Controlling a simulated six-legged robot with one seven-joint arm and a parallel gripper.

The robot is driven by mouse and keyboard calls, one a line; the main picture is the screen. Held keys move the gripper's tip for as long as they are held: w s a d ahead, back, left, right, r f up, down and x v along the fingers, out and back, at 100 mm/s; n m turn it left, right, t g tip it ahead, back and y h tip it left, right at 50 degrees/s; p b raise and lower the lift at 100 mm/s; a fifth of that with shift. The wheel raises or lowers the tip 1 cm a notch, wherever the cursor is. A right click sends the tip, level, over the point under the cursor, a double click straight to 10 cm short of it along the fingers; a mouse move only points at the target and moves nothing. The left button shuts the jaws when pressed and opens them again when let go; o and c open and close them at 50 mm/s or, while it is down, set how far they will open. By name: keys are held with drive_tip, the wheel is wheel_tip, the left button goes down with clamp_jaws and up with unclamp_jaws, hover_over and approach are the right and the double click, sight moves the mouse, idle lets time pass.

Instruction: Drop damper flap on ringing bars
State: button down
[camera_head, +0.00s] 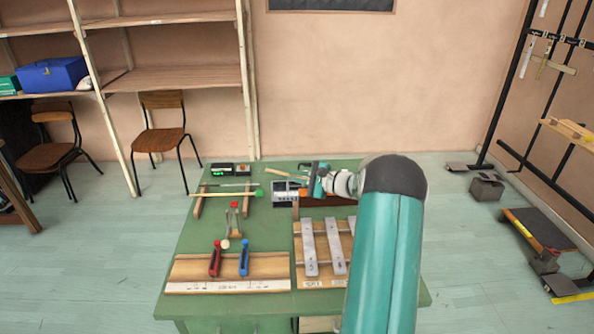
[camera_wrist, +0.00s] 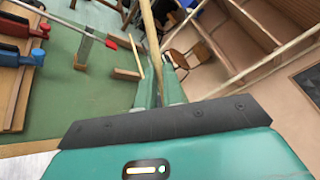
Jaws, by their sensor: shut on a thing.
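The metal bars (camera_head: 310,246) lie side by side on a wooden frame at the table's front right. My arm hides part of this frame. A dark red-brown strip (camera_head: 325,201) is behind the bars; I cannot tell whether it is the damper flap. My gripper (camera_head: 308,183) is above the back of the table, beyond the bars. In the wrist view my gripper (camera_wrist: 158,88) is shut on a thin wooden stick (camera_wrist: 152,38), which extends away from the fingers. The stick (camera_head: 274,174) points left in the head view. The fingertips are small and partly hidden.
A wooden board (camera_head: 188,270) with red (camera_head: 215,258) and blue (camera_head: 244,258) handled pieces is at front left. A dark box with a green display (camera_head: 222,168) is at back left.

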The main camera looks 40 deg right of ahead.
wheel_tip(320, 180, up, 7)
drive_tip(key=s+a, duration=0.1)
drive_tip(key=shift+s, duration=0.4)
idle(0.3)
drive_tip(key=shift+a, duration=0.15)
idle(0.9)
